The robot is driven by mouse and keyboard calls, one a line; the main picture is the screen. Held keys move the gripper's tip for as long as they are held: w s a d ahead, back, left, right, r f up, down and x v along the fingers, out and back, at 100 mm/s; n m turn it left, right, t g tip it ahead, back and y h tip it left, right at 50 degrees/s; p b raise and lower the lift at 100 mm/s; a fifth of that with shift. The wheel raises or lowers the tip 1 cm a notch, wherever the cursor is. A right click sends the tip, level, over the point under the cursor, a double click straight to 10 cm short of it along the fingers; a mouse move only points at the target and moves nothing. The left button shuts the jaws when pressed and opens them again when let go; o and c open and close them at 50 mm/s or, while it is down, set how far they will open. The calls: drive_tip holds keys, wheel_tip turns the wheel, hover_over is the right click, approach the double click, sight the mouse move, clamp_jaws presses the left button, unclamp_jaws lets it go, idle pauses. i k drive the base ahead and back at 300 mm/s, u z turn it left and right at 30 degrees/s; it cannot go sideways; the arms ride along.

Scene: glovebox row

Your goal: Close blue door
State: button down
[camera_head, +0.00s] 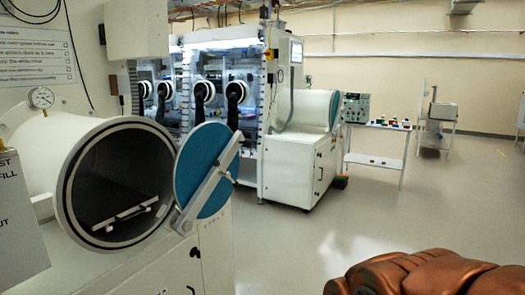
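The blue door (206,168) is a round disc with a pale diagonal bar across it. It stands open at the right side of the round chamber mouth (68,185) of the white cylinder at the left. The chamber's dark inside shows, with a pale tray or rack in it. An orange-brown ribbed part of my arm shows at the bottom right, well apart from the door. My gripper is not clearly seen.
A lit glovebox (222,75) with black glove ports stands behind. A white cabinet with a cylinder (304,110) sits right of it. A small white table (376,161) with small items and a cart (441,112) stand further right. The middle floor (330,235) is clear.

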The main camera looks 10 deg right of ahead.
sight(199, 191)
drive_tip(key=u, duration=0.1)
drive_tip(key=i, duration=0.85)
drive_tip(key=u, duration=0.35)
